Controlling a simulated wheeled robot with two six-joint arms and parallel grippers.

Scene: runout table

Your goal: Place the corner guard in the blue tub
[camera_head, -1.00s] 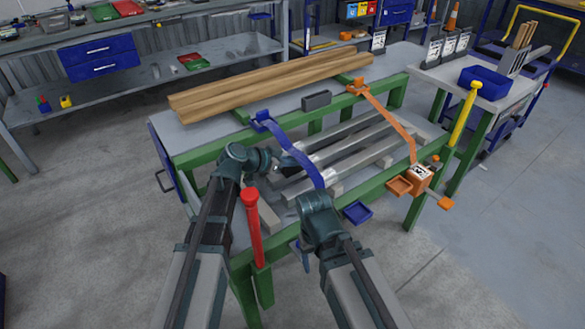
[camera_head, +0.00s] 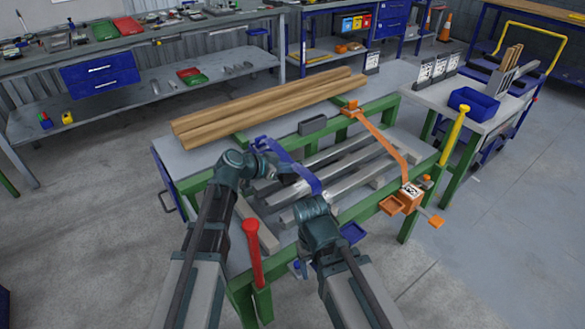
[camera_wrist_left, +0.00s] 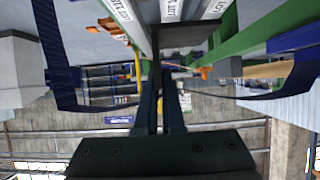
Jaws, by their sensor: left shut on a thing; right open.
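My left gripper (camera_head: 290,176) is over the near left part of the runout table, close to the blue strap (camera_head: 290,163). In the left wrist view its fingers (camera_wrist_left: 163,82) are shut on a dark grey piece (camera_wrist_left: 195,36), which appears to be the corner guard. In the head view that piece is hard to make out. The blue tub (camera_head: 472,104) stands on the grey side table at the right, far from both grippers. My right gripper (camera_head: 299,268) is open at the table's near edge, mostly hidden by its own wrist.
Metal bars (camera_head: 330,178) lie across the green-framed table, with blue and orange straps over them. Wooden beams (camera_head: 270,106) lie behind. A dark grey block (camera_head: 313,124) sits near the rail.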

